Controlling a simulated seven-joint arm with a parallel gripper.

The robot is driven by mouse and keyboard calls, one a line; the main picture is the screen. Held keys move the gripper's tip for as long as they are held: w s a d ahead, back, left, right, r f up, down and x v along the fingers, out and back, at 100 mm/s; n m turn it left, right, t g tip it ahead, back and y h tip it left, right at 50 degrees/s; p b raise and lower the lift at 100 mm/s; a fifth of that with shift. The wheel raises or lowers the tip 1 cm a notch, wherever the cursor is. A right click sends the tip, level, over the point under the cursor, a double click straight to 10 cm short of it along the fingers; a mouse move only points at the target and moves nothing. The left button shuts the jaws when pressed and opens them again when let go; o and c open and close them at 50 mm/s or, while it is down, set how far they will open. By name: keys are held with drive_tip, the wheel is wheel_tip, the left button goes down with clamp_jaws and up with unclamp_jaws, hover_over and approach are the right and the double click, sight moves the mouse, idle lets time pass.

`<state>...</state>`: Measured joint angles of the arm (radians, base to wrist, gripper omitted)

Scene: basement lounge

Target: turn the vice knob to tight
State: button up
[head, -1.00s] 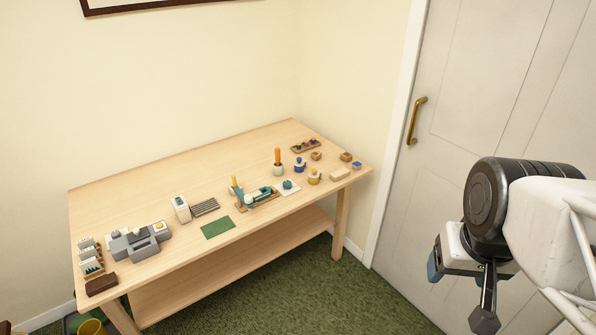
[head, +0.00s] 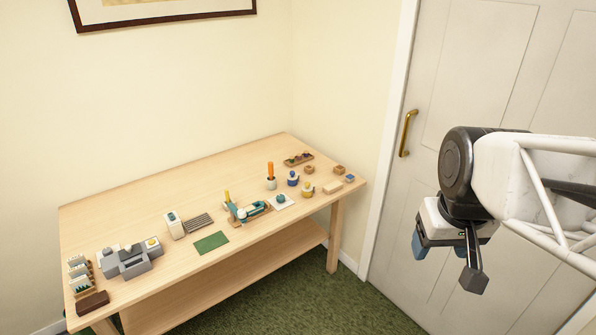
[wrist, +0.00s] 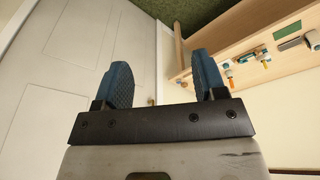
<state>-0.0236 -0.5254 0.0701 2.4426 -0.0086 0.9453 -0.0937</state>
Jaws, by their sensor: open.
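A grey block-shaped device (head: 128,260) stands near the left end of the wooden table. It carries a round yellow-topped part (head: 151,243) and may be the vice, but the view is too small to tell. A teal tool on a wooden base (head: 247,211) sits near the table's middle front. I cannot make out a knob or tight mark on either. My gripper (head: 446,262) hangs in front of the door, to the right of the table and well apart from it. In the wrist view, its two blue fingers (wrist: 163,78) are spread with nothing between them.
The table (head: 150,205) also holds a green mat (head: 211,243), a white box (head: 174,225), a dark brown block (head: 92,303), a wooden tray (head: 299,159) and several small pots and blocks. The door (head: 455,75) with a brass handle (head: 408,133) stands behind my arm. A lower shelf (head: 230,285) runs beneath the tabletop.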

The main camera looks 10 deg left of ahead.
drive_tip(key=w+a+r+n, duration=0.1)
drive_tip(key=w+a+n, duration=0.2)
drive_tip(key=w, duration=0.6)
drive_tip(key=w+a+r+n, duration=0.1)
drive_tip(key=w+a+n, duration=0.15)
drive_tip(key=w, duration=0.75)
drive_tip(key=n+g, duration=0.3)
drive_tip(key=n, duration=1)
hover_over(281, 196)
drive_tip(key=f, duration=3.1)
drive_tip(key=shift+d+f, duration=0.2)
drive_tip(key=shift+w+a+f, duration=0.15)
drive_tip(key=shift+a+f, duration=0.2)
drive_tip(key=shift+f, duration=0.15)
drive_tip(key=shift+f, duration=0.15)
drive_tip(key=shift+s+d+f, duration=0.1)
drive_tip(key=shift+s+f, duration=0.05)
drive_tip(key=shift+f, duration=1.7)
drive_tip(key=shift+s+f, duration=0.1)
drive_tip(key=shift+f, duration=1.75)
